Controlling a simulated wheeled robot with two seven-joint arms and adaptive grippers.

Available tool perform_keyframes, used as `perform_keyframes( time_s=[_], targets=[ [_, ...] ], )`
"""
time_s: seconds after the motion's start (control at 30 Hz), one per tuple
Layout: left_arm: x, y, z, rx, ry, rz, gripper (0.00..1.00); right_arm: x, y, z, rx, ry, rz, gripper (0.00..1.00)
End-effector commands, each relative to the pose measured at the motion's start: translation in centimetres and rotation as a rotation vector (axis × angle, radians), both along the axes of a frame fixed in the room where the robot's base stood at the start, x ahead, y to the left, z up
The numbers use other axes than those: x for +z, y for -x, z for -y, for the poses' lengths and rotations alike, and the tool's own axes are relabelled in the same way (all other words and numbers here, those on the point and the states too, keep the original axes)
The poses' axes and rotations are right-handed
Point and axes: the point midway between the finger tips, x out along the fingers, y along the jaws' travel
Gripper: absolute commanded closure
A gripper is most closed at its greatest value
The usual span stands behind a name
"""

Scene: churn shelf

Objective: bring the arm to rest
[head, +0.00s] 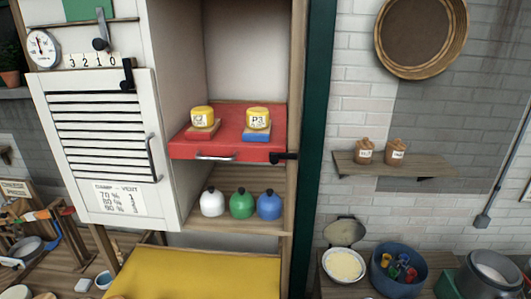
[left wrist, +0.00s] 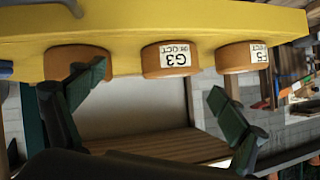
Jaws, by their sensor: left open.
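My left gripper (left wrist: 156,83) shows in the left wrist view with its two dark green fingers spread wide and nothing between them. The wrist picture is upside down. A yellow board (left wrist: 120,22) crosses its top, with orange round blocks (left wrist: 170,60) along it, one labelled G3. The left finger overlaps one orange block (left wrist: 75,55) in the picture; I cannot tell whether they touch. Neither gripper shows in the head view.
A yellow surface (head: 190,272) is in front. A louvred white door (head: 100,130) is left; a wall shelf (head: 430,165) is right.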

Motion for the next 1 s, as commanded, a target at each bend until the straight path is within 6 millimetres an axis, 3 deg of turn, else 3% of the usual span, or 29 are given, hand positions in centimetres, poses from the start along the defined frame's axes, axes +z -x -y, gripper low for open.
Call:
perform_keyframes(
  time_s=[0.03,0.2,0.4,0.6,0.87,1.0],
  targets=[
    [-2.8,2.3,-0.6,0.035,0.033,-0.095,0.09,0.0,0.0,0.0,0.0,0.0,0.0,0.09],
    [-9.2,9.0,-1.2,0.101,0.11,-0.347,0.09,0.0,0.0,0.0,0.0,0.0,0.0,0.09],
    [-13.4,15.4,-0.8,0.136,0.177,-0.555,0.09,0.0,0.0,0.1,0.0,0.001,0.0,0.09],
    [-16.2,20.8,0.2,0.152,0.236,-0.722,0.09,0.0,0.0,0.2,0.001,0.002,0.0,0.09],
    [-25.3,18.8,0.3,0.14,0.233,-0.746,0.09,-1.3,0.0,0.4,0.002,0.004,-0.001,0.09],
    [-31.3,18.6,0.6,0.133,0.234,-0.767,0.09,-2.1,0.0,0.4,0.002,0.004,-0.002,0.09]
  ],
)
